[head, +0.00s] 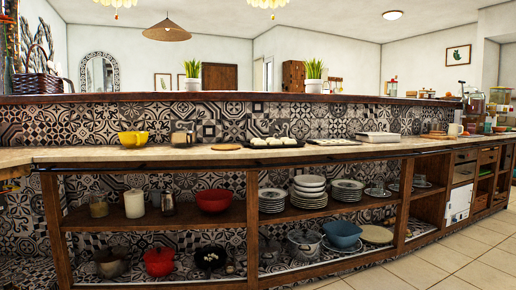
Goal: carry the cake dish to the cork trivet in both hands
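A round, flat tan disc that looks like the cork trivet (226,147) lies on the counter left of centre, with nothing on it. A pale, shallow rectangular dish (378,137) sits on the counter to the right; it may be the cake dish, but its contents are too small to make out. Between them, a black tray (273,145) holds several white rounded pieces. Neither of my grippers is in the head view.
The pale counter (100,155) spans the view above open shelves. A yellow bowl (133,138) and glass container (181,138) stand left of the disc. A flat pale item (333,142) lies beside the rectangular dish. Tiled floor (440,265) is clear at right.

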